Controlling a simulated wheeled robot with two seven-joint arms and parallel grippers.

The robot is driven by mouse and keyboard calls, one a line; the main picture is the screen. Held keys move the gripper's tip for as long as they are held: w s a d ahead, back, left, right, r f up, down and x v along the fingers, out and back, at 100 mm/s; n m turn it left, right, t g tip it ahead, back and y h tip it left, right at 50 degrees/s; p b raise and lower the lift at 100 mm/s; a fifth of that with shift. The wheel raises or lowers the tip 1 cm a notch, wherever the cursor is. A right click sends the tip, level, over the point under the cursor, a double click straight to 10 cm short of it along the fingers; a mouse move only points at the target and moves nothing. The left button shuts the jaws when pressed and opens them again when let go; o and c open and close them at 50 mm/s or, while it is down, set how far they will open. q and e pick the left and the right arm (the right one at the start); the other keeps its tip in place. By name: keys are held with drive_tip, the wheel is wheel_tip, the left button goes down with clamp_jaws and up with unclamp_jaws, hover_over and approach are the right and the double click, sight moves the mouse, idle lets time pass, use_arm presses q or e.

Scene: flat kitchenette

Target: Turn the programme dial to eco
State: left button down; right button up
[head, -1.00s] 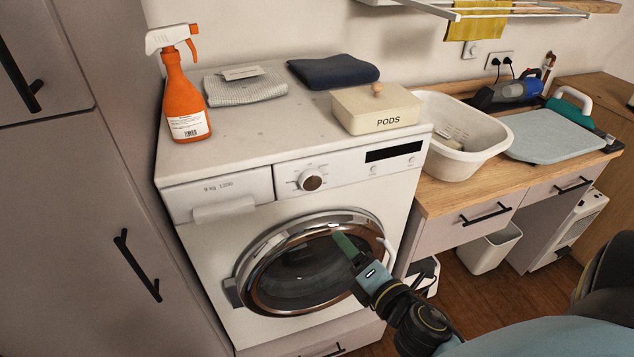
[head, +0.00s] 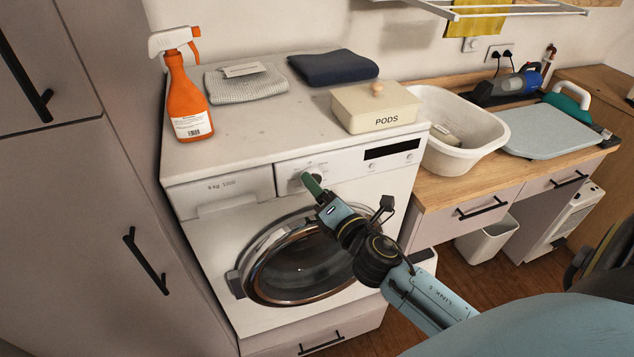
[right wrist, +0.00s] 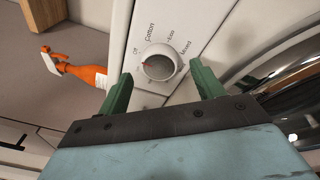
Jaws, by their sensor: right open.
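The programme dial (right wrist: 160,65) is a round grey knob in a white ring on the washing machine's front panel. A small red mark shows on its left side in the right wrist view. In the head view the dial (head: 317,178) is partly hidden by my right gripper (head: 310,182). My right gripper (right wrist: 161,70) is open, its green fingers on either side of the dial in the wrist picture. I cannot tell whether they touch it. My left gripper is out of view.
The washing machine (head: 235,240) has a round door (head: 300,265) below the panel. On top are an orange spray bottle (head: 186,100), folded cloths (head: 333,68) and a PODS box (head: 375,108). A white basin (head: 470,125) stands on the counter at right.

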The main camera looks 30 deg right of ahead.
drive_tip(key=shift+w, duration=0.85)
drive_tip(key=c, duration=1)
drive_tip(key=m+h+b, duration=0.1)
drive_tip(key=m, duration=0.5)
drive_tip(key=m+t+h+b, duration=0.1)
drive_tip(key=m, duration=0.6)
drive_tip(key=m+h+b, duration=0.1)
drive_tip(key=m, duration=0.5)
drive_tip(key=shift+a+m+b, duration=0.15)
drive_tip(key=shift+m+b, duration=0.15)
drive_tip(key=shift+b, duration=0.1)
drive_tip(key=shift+h, duration=0.3)
